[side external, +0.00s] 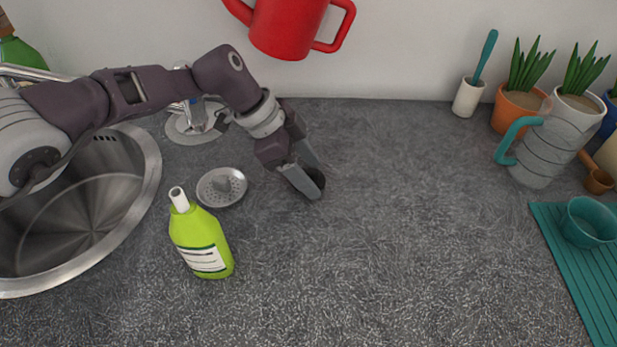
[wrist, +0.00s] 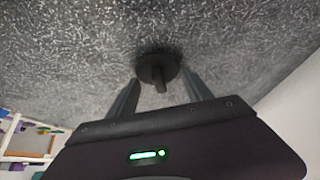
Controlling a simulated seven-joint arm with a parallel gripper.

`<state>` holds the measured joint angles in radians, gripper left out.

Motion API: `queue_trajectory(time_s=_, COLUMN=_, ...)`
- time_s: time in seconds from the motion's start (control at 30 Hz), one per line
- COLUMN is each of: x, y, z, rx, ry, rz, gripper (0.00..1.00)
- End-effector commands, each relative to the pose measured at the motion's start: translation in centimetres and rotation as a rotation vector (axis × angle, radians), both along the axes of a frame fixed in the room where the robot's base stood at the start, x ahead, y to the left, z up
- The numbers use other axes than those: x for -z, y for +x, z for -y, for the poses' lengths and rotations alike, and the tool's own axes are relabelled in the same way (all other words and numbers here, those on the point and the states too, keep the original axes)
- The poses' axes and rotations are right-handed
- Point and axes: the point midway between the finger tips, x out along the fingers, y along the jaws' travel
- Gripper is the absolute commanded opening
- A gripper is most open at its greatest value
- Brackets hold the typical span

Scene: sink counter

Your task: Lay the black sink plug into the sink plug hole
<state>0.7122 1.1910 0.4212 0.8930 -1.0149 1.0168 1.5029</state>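The black sink plug (wrist: 157,68) lies on the grey counter, with its short stem pointing toward the wrist camera. In the side external view it is a dark round shape (side external: 318,180), partly hidden by the fingers. My gripper (side external: 311,178) reaches down to the counter right at the plug. In the wrist view my gripper (wrist: 161,82) is open, one finger on each side of the stem, with gaps visible. The round metal sink (side external: 150,165) is at the left. Its plug hole cannot be made out; my arm covers part of the basin.
A perforated metal strainer (side external: 221,187) lies between the sink and my gripper. A green soap bottle (side external: 201,240) stands in front of it. The tap base (side external: 199,122) is behind. A grey jug (side external: 545,150), plant pots and a teal mat (side external: 577,275) are at the right. The counter's middle is clear.

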Motion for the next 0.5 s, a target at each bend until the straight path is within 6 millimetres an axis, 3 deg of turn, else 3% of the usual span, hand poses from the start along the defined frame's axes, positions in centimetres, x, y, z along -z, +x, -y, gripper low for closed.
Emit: queue_trajectory(time_s=0.5, x=-0.4, y=0.03, z=0.04, rx=0.0, ry=-0.002, rz=0.001, gripper=0.16)
